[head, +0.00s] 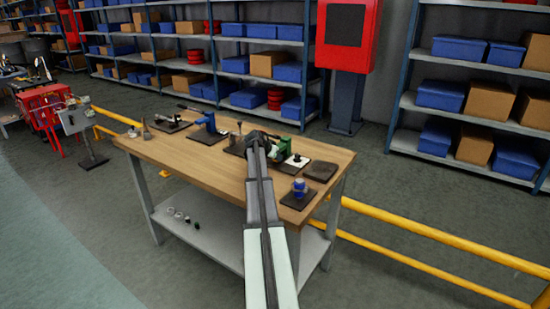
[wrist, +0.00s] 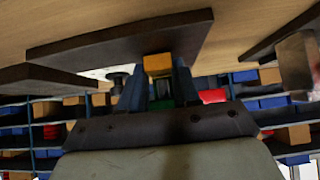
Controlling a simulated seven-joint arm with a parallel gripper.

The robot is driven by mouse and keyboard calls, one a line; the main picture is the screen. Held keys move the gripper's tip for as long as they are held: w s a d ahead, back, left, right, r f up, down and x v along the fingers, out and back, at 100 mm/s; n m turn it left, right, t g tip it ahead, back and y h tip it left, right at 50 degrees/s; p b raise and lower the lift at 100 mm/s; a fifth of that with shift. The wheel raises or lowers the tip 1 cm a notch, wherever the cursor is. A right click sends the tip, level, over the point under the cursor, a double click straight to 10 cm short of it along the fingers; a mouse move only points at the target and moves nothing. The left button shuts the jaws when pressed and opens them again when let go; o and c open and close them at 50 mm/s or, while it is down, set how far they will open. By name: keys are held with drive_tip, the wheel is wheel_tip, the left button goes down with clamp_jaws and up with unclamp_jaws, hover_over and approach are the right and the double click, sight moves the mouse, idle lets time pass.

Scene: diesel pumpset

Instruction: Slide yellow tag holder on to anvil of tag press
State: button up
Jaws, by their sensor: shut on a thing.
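The yellow tag holder (wrist: 157,64) shows in the wrist view between the two fingertips of my gripper (wrist: 158,84), which is shut on it. The holder's yellow face points at the camera, close to a dark base plate (wrist: 110,42). I cannot tell whether it touches anything beyond the fingers. In the head view my gripper (head: 258,143) is over the middle of the workbench, beside a green press (head: 281,149); the arm hides the holder there. A blue lever press (head: 207,121) stands further left. I cannot tell which press is the tag press, and no anvil is clearly visible.
The wooden workbench (head: 193,160) holds several dark base plates, a blue cylinder on a plate (head: 299,187) at the right front, and a bare dark plate (head: 320,171). A metal block (wrist: 296,65) is at the right in the wrist view. The bench's left front is clear.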

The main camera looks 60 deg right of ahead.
drive_tip(key=shift+f, duration=0.15)
idle(0.6)
drive_tip(key=o, duration=0.9)
drive_tip(key=shift+a, duration=0.15)
drive_tip(key=shift+v, duration=2.9)
drive_tip(key=shift+a+r, duration=0.65)
drive_tip(key=shift+r, duration=1.9)
drive_tip(key=shift+a+r, duration=0.65)
drive_tip(key=shift+r, duration=1.85)
drive_tip(key=shift+a+r, duration=0.65)
drive_tip(key=shift+r, duration=1.9)
